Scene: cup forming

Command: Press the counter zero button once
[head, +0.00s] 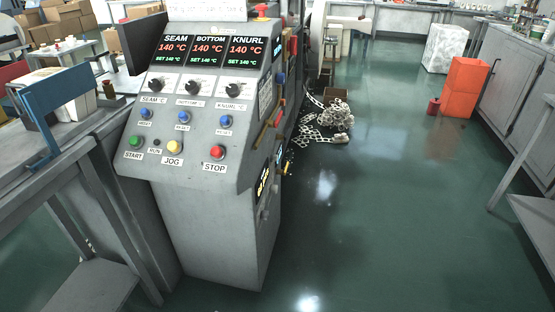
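A grey control console (205,215) stands left of centre, its sloped panel facing me. Three displays (206,49) read SEAM, BOTTOM and KNURL at 140 °C, with black knobs below. Under the knobs are three small blue buttons (184,116) with labels too small to read surely. Below them are a green START button (135,141), a yellow JOG button (174,147) and a red STOP button (217,152). I cannot make out a counter zero label. Neither gripper is in view.
A grey bench (62,165) with a blue frame (50,100) stands close on the console's left. Pale strip scrap (330,122) lies on the floor beyond its right side. The green floor (380,220) right of the console is clear.

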